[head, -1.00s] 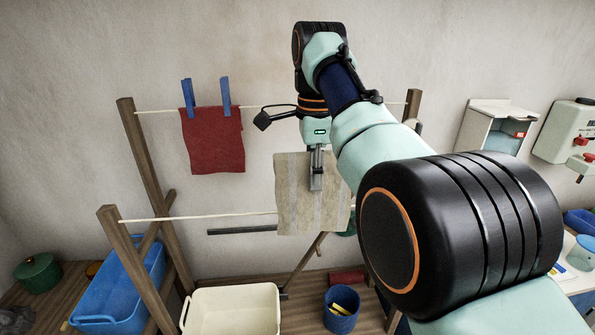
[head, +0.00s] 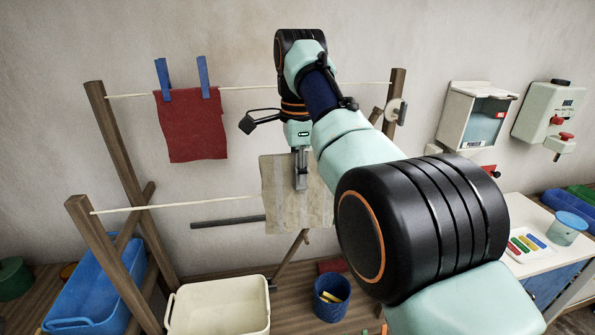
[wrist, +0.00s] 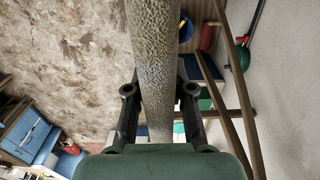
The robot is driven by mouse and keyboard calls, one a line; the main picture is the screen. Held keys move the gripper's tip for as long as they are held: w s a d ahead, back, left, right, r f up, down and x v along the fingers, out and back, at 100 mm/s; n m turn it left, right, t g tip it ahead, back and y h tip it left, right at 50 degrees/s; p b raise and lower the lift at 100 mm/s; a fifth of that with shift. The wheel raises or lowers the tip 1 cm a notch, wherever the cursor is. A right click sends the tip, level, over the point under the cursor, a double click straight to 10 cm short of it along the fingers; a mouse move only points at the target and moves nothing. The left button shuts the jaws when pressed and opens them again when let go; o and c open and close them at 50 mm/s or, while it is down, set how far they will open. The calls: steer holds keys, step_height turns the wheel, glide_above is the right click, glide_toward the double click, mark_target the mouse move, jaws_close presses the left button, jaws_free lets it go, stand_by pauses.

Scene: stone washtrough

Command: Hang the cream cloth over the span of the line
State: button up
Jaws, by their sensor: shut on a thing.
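The cream cloth (head: 278,195) hangs flat and upright from my gripper (head: 300,183), which is shut on its upper part in the head view. In the wrist view the cloth (wrist: 158,75) shows as a narrow strip running between the fingers of my gripper (wrist: 158,100). The front line (head: 170,205) runs from the left post to the cloth's left edge. The cloth hides its further run, and I cannot tell whether they touch. The back line (head: 245,88) runs higher, with a red cloth (head: 192,128) held on it by two blue pegs (head: 203,77).
Wooden posts (head: 88,225) stand at the left. A cream tub (head: 215,308), a blue tub (head: 88,300) and a dark blue bucket (head: 331,300) are below. A grey bar (head: 228,222) is behind the cloth's left side. White wall boxes (head: 470,118) are at the right.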

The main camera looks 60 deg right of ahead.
mark_target(298, 204)
steer(key=shift+w+d+f+b, duration=0.15)
steer(key=shift+f+b, duration=0.1)
steer(key=shift+f, duration=0.3)
steer(key=shift+w+d+f+b, duration=0.1)
steer(key=shift+d+f+b, duration=0.15)
steer(key=shift+f, duration=0.35)
steer(key=shift+w+d+f+b, duration=0.1)
steer(key=shift+f+b, duration=0.2)
steer(key=shift+f, duration=0.25)
step_height(298, 204, down, 5)
steer(key=b, duration=0.5)
steer(key=shift+f, duration=0.15)
steer(key=o, duration=0.9)
steer(key=shift+o, duration=0.2)
step_height(298, 204, up, 7)
steer(key=p, duration=0.6)
steer(key=shift+p, duration=0.4)
